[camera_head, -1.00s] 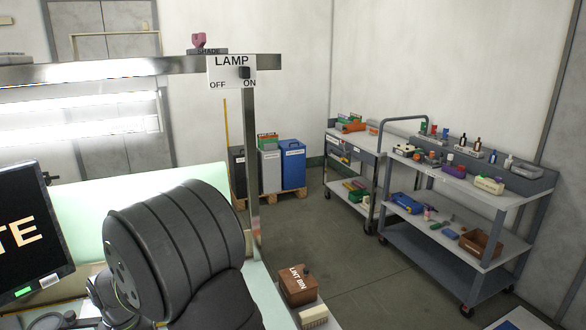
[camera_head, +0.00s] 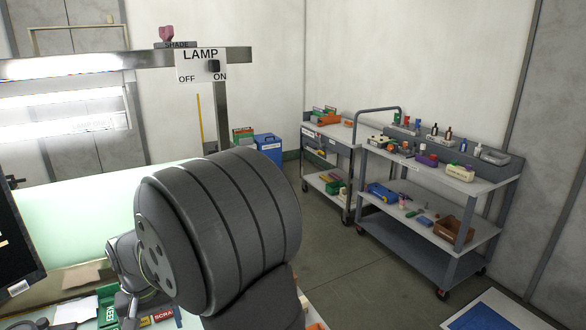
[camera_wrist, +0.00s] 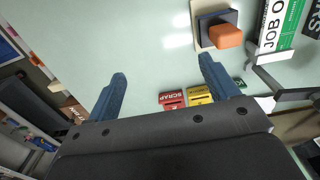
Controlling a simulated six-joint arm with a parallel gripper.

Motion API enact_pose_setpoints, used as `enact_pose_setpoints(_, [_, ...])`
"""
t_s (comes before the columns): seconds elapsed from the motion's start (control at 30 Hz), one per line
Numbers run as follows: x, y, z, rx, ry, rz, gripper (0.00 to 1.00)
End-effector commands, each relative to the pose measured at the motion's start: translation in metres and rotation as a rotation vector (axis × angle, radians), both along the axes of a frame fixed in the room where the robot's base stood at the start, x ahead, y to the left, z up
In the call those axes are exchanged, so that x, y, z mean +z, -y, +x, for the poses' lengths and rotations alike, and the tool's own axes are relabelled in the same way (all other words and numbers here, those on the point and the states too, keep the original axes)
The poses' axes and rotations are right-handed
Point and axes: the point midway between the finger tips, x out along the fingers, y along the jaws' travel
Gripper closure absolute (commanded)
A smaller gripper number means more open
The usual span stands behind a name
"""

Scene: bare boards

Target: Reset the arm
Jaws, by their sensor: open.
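My arm's dark grey ribbed link fills the lower middle of the head view and hides much of the bench. My gripper (camera_wrist: 163,82) shows in the wrist view with its two blue fingers wide apart. Nothing is between the fingers. They hang over the pale bench top (camera_wrist: 140,40), with bare surface beyond their tips. An orange block (camera_wrist: 226,36) on a dark and cream base lies beyond the right finger. The fingertips are not clearly visible in the head view.
Red and yellow labelled bins (camera_wrist: 172,99) sit near the right finger. A lamp frame with an ON/OFF switch plate (camera_head: 201,65) stands over the bench. Two loaded carts (camera_head: 430,195) stand to the right. A blue panel (camera_head: 490,312) is at lower right. Floor between is clear.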

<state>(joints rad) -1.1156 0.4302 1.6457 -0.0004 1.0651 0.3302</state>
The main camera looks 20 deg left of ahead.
Motion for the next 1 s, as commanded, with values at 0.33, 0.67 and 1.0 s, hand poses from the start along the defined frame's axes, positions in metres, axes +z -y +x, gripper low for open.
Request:
enact_pose_setpoints(0.33, [-0.007,0.035,0.055,-0.068,-0.001,-0.003,0.2])
enact_pose_setpoints(0.67, [-0.028,0.069,0.108,-0.152,-0.001,-0.002,0.2])
enact_pose_setpoints(1.0, [-0.049,0.112,0.156,-0.236,-0.001,-0.002,0.2])
